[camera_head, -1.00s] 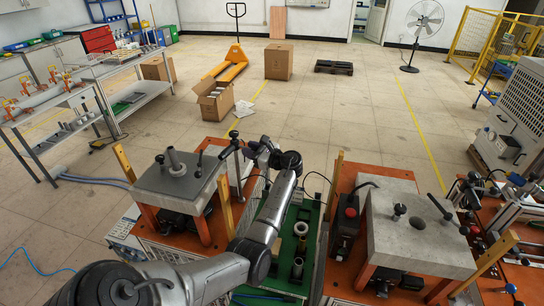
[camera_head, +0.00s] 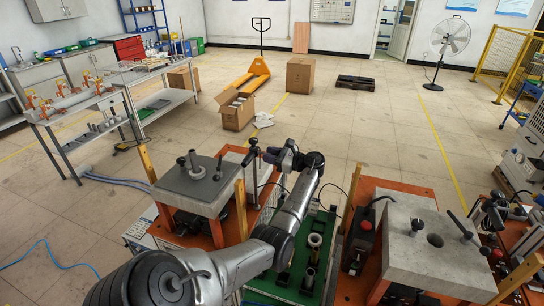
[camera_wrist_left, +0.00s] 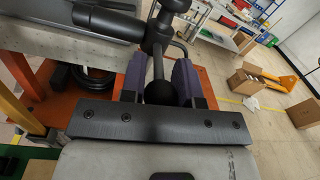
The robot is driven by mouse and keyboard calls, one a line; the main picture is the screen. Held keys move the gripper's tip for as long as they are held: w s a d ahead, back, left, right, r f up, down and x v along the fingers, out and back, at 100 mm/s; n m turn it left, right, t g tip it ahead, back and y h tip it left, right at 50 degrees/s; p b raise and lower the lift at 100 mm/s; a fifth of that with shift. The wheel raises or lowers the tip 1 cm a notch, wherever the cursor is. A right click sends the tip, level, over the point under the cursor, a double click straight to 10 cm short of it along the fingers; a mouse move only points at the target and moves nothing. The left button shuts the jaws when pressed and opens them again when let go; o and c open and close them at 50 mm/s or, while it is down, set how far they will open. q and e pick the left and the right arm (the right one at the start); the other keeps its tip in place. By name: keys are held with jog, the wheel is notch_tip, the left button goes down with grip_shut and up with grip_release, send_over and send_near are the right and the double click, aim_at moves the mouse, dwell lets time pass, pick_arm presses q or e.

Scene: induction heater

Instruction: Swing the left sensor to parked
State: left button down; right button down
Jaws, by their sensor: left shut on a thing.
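The left sensor's dark head (camera_head: 247,157) sits at the block's right edge on a dark post. In the left wrist view a thick dark cylinder, the sensor (camera_wrist_left: 105,22), points left from a joint (camera_wrist_left: 158,35). A rod with a round black knob (camera_wrist_left: 159,92) runs from that joint towards me. My left gripper (camera_head: 273,157) reaches the sensor from the right. Its purple fingers (camera_wrist_left: 159,82) are shut around the rod and knob. My right gripper is not in view.
A green-topped cart (camera_head: 298,268) with metal cylinders stands between the two heaters. The right heater's grey block (camera_head: 425,250) stands to the right. A yellow post (camera_head: 240,208) rises beside the left block. Open floor lies beyond, with a cardboard box (camera_head: 235,110).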

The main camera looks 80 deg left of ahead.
pick_arm(q)
jog(key=c, duration=0.9)
grip_release()
jog(key=shift+a, duration=0.1)
jog(key=shift+o, duration=0.2)
jog(key=v, duration=0.7)
jog(key=shift+w+b, duration=0.2)
jog(key=shift+b, duration=0.2)
jog(key=shift+f, duration=0.1)
